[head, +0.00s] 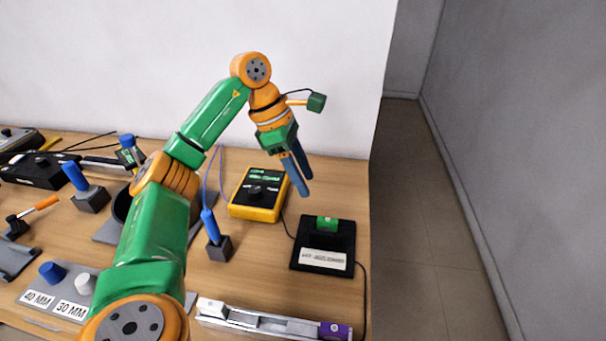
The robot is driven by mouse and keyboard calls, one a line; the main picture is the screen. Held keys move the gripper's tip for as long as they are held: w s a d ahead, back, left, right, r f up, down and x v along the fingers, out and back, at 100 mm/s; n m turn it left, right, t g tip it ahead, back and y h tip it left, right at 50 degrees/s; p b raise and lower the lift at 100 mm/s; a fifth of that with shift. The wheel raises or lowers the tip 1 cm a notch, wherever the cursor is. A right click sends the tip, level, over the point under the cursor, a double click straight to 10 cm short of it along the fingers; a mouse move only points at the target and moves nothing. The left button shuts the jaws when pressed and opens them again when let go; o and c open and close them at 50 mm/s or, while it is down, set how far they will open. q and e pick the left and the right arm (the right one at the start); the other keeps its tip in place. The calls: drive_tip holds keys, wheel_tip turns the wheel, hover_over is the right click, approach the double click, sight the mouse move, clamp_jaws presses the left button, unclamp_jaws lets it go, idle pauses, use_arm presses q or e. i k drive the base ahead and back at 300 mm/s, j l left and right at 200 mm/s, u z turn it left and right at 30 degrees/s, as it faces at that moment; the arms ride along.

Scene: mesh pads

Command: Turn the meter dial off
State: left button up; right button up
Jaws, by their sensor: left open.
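The meter (239,210) is a yellow box with a dark face, lying on the wooden table. Its black dial (256,191) sits in the middle of the face, below a strip of green text. The dial's exact pointing is too small to tell. My left gripper (306,187) is open and empty, with its blue fingers pointing down. In the head view it is just right of the meter's right edge, seemingly above the table and apart from the dial. My right gripper is not in view.
A black pad (340,238) with a green block is right of the meter, near the table's right edge. A blue-handled tool in a dark holder (219,248) stands in front. A grey rail (260,321) lies at the front. Cables cross the table.

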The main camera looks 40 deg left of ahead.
sight(255, 192)
drive_tip(key=k, duration=1.5)
